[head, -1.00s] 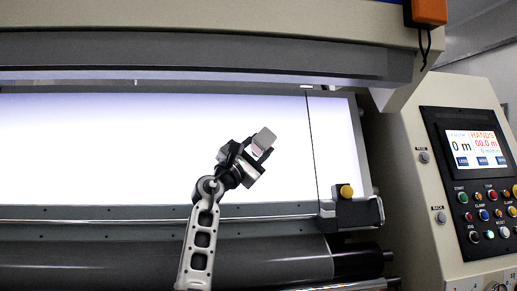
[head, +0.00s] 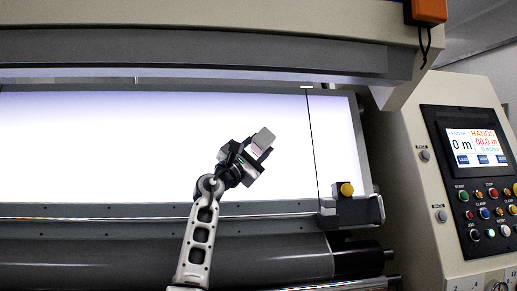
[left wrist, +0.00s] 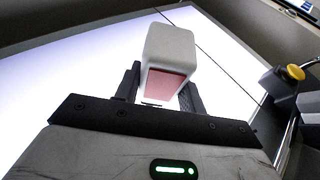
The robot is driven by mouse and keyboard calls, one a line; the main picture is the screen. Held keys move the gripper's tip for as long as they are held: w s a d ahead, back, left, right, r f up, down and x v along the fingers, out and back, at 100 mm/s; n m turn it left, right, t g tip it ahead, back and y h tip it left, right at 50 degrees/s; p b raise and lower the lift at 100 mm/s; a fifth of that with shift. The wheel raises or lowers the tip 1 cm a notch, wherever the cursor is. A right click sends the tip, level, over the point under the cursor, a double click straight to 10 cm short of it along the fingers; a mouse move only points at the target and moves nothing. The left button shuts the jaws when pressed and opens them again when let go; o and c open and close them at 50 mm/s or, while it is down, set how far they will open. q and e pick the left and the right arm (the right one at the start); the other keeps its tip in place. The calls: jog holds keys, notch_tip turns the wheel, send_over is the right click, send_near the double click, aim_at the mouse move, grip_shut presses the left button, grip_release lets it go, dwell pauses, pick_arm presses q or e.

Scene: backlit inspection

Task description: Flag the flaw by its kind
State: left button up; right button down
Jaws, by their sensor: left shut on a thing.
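My left gripper (head: 254,150) is shut on a pale, round-cornered block (head: 265,137) in front of the bright backlit panel (head: 100,140). In the left wrist view the block (left wrist: 170,45) is white with a pink face at its near end, between the two dark fingers. The gripper points up and to the right, left of the thin dark line that crosses the panel. I cannot make out a flaw on the lit surface; the arm and block hide part of it. My right gripper is not in view.
A yellow knob (head: 346,189) on a dark block stands at the panel's lower right. A control console (head: 480,185) with a screen and several buttons is at the right. A grey beam (head: 200,52) spans above the panel; a dark roller (head: 100,262) lies below.

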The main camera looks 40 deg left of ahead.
aim_at(260, 141)
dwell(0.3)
pick_arm(q)
jog(key=shift+s+d+r+p, duration=0.3)
jog(key=shift+d+p, duration=0.05)
jog(key=shift+p, duration=0.15)
jog(key=shift+s+d+r+p, duration=0.3)
jog(key=shift+s+d+p, duration=0.2)
jog(key=shift+d+p, duration=0.15)
jog(key=shift+s+d+r+p, duration=0.25)
jog(key=shift+s+d+p, duration=0.25)
jog(key=shift+d, duration=0.15)
jog(key=shift+s+d+r+p, duration=0.3)
jog(key=shift+s+d+p, duration=0.45)
jog(key=shift+d, duration=0.2)
jog(key=shift+f, duration=0.1)
